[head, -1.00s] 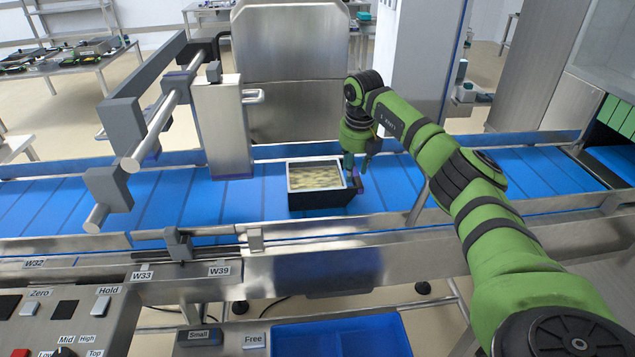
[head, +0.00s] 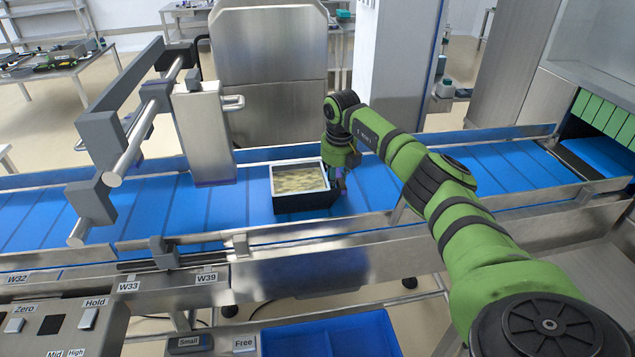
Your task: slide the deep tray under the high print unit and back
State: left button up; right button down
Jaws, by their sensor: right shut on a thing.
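The deep tray (head: 304,201) is black with a pale rim and a clear top over yellowish contents. It sits on the blue conveyor belt, right of the print unit. My right gripper (head: 341,184) is at the tray's right side and shut on it; the fingers are partly hidden by the tray and the wrist. The print unit (head: 208,133) is a steel box on a grey bracket and rails, hanging over the belt left of the tray. A gap of belt shows between them. My left gripper is not in view.
The blue belt (head: 40,222) runs left to right between steel side rails. A small clamp (head: 238,244) stands on the near rail. A control panel (head: 60,325) is at lower left and a blue bin (head: 330,335) is below the belt. A tunnel opening is at far right.

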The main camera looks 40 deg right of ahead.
notch_tip(320, 180, up, 9)
jog(key=shift+f+b, duration=0.2)
jog(key=shift+b, duration=0.95)
jog(key=shift+r, duration=0.35)
jog(key=shift+f+b, duration=0.55)
jog(key=shift+f, duration=0.4)
jog(key=shift+w+f+b, duration=0.1)
jog(key=shift+f+b, duration=0.7)
jog(key=shift+f, duration=1.65)
jog(key=shift+f, duration=0.1)
jog(key=shift+f+b, duration=0.35)
jog(key=shift+f, duration=0.6)
jog(key=shift+a, duration=0.1)
